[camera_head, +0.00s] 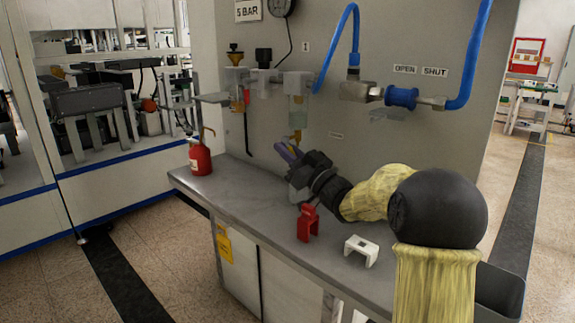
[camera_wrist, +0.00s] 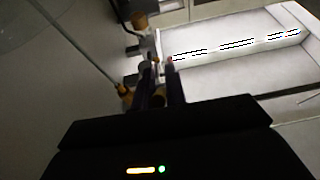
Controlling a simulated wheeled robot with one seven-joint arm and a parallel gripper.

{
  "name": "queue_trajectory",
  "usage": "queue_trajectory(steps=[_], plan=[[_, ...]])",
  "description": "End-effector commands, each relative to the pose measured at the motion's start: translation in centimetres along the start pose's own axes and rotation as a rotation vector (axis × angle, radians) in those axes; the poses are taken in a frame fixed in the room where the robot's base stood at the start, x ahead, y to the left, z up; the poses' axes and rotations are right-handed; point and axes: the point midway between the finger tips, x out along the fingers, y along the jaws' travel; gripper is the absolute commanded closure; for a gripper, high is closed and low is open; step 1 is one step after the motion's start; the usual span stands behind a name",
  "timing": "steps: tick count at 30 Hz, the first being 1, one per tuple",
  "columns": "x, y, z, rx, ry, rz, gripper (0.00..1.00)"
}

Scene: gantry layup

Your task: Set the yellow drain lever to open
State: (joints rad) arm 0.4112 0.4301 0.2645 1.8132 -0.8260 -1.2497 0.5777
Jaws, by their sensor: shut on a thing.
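The yellow drain lever (camera_head: 297,136) is under the clear bowl of the right-hand filter unit (camera_head: 299,107) on the grey panel. My gripper (camera_head: 288,152) is at the lever, just below the bowl, reaching in from the lower right. In the wrist view my gripper's dark fingers (camera_wrist: 160,72) are close together, with a small yellowish piece between their tips. They are shut on the lever, though the fingers hide most of it. I cannot tell whether the lever stands at open or shut.
On the bench (camera_head: 240,195) stand a red oil can (camera_head: 199,157), a red bracket-like part (camera_head: 307,224) and a white clip-like part (camera_head: 361,250). A blue valve (camera_head: 401,97) and blue hose (camera_head: 469,62) are on the panel, with OPEN and SHUT labels (camera_head: 420,70) above.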

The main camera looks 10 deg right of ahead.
Motion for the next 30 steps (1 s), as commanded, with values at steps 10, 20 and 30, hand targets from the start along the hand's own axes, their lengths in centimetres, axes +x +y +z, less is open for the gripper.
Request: queue_trajectory(steps=[10,20,30], plan=[[0.16,-0.07,0.46,0.002,0.105,-0.001,1.00],[0.21,-0.06,0.33,0.002,0.111,0.000,1.00],[0.22,-0.06,0.27,0.002,0.112,0.000,0.65]])
